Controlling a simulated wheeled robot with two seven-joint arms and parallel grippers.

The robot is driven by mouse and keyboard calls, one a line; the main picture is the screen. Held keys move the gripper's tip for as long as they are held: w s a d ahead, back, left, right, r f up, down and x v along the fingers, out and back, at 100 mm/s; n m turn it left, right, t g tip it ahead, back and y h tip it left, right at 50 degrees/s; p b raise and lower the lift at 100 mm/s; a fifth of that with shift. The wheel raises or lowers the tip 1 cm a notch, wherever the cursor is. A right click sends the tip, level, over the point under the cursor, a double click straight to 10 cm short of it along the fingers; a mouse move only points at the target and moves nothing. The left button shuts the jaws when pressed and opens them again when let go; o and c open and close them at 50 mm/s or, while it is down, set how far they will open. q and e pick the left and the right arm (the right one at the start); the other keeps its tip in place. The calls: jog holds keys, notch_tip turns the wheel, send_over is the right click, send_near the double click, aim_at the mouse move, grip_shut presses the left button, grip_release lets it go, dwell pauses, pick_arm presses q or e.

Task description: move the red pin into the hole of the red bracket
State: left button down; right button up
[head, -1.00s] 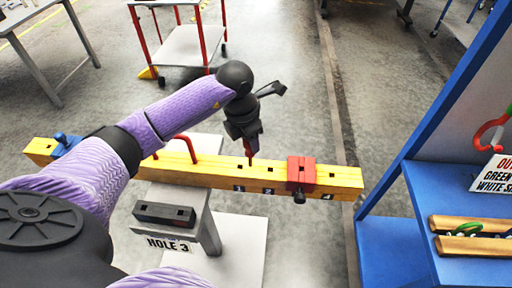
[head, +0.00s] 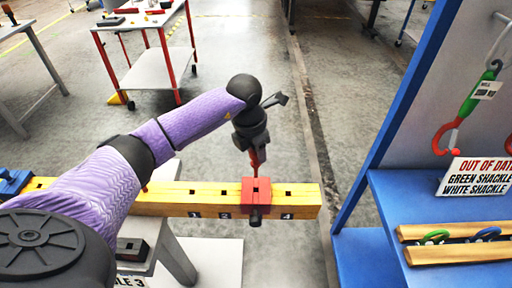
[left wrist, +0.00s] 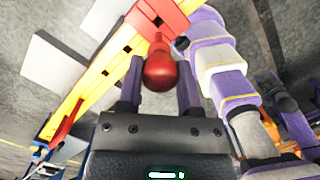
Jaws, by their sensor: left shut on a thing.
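The red bracket (head: 257,190) sits around the yellow beam, between the marks 2 and 4, with a dark knob on its front. It also shows at the top of the left wrist view (left wrist: 160,17). My left gripper (head: 258,150) points down above the bracket and is shut on the red pin (head: 256,162). In the left wrist view the pin's round red head (left wrist: 160,73) sits between the two fingers. The pin's lower end is close to the bracket's top; I cannot tell whether it touches or enters the hole. My right gripper does not show.
The yellow beam (head: 180,200) has several square holes and a blue piece (head: 12,183) at its left end. A blue rack (head: 385,225) with shackles and a sign stands at the right. A red-legged cart (head: 145,20) stands behind.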

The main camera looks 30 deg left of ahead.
aim_at(256, 177)
pick_arm(q)
jog(key=shift+f+b, duration=0.45)
jog(key=shift+f, duration=0.3)
jog(key=shift+f+b, duration=0.65)
jog(key=shift+f, duration=0.25)
jog(key=shift+f+b, duration=2.6)
jog(key=shift+f, duration=0.85)
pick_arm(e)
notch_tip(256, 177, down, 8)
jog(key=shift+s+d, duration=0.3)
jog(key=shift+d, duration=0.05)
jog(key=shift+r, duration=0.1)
pick_arm(q)
jog(key=shift+c, duration=1)
grip_release()
jog(key=r, duration=0.3)
jog(key=s+r+p, duration=0.1)
jog(key=r, duration=0.6)
jog(key=shift+s+a+p, duration=0.2)
jog(key=shift+a+p, duration=0.05)
jog(key=shift+p, duration=0.05)
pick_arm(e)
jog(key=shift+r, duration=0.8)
pick_arm(q)
jog(key=shift+f, duration=0.1)
